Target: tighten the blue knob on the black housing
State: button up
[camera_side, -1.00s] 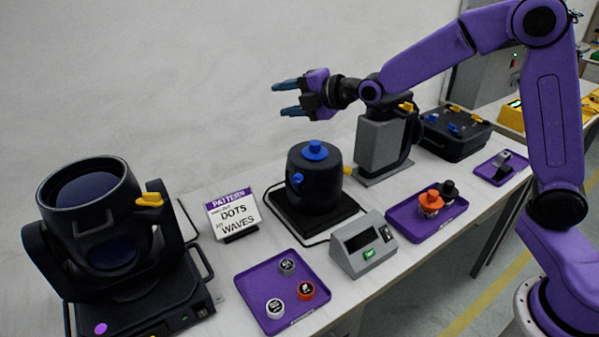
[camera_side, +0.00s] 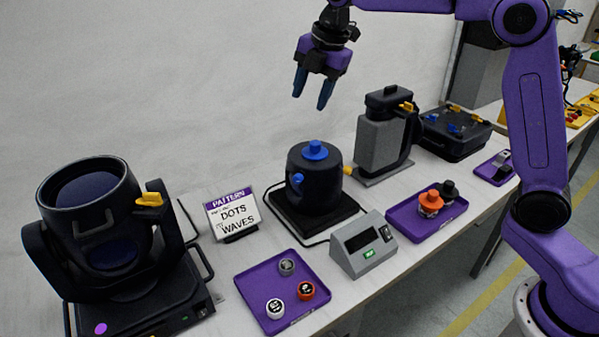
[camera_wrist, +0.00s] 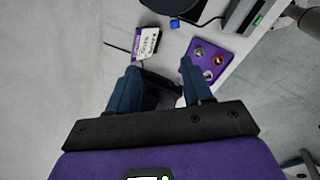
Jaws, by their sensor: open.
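The black round housing (camera_side: 318,178) stands upright on a flat black base in the middle of the bench. A blue knob (camera_side: 315,150) sits on its top, and a second blue knob (camera_side: 297,180) is on its side facing the camera. My gripper (camera_side: 311,97) points down, open and empty, above the housing and apart from it.
A large black lamp (camera_side: 95,200) stands at left, beside a pattern sign (camera_side: 233,214). In front are a purple tray (camera_side: 255,300) with several small round parts and a grey meter box (camera_side: 364,243). A grey-black upright unit (camera_side: 378,140) stands close right of the housing.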

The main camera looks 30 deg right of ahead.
jog(key=s, duration=0.1)
send_near(299, 176)
jog(key=shift+g, duration=0.4)
jog(key=x, duration=0.6)
jog(key=w+x, duration=0.1)
jog(key=x, duration=0.2)
jog(key=shift+r, duration=0.15)
grip_shut()
